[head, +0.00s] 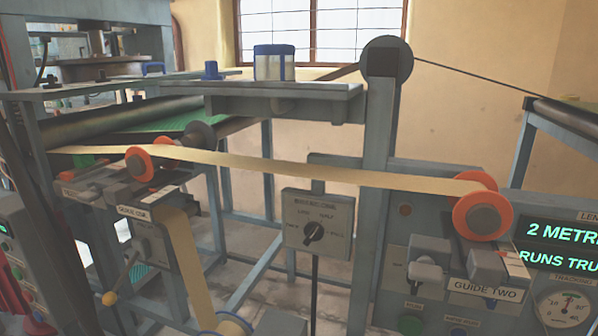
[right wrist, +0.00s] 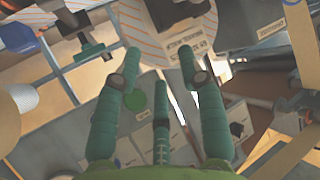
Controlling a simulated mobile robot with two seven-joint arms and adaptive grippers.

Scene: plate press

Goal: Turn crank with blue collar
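In the head view, a small handle with a yellow ball knob (head: 110,298) sticks out below the GUIDE ONE block (head: 135,214). A blue part (head: 137,272) shows beside its arm; I cannot tell whether it is a collar on this crank. Another small blue part (head: 490,303) shows under the GUIDE TWO label (head: 486,290). My right gripper (right wrist: 166,68) shows in the right wrist view with its green fingers spread and nothing between them. It is not in the head view, so its place relative to the handle is unclear. My left gripper is in neither view.
A tan paper strip (head: 300,170) runs between orange-flanged rollers (head: 481,215). A selector box (head: 317,225) stands in the middle. A shelf (head: 285,98) carries a blue-and-white container (head: 274,62). The right wrist view shows clutter around the fingers.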

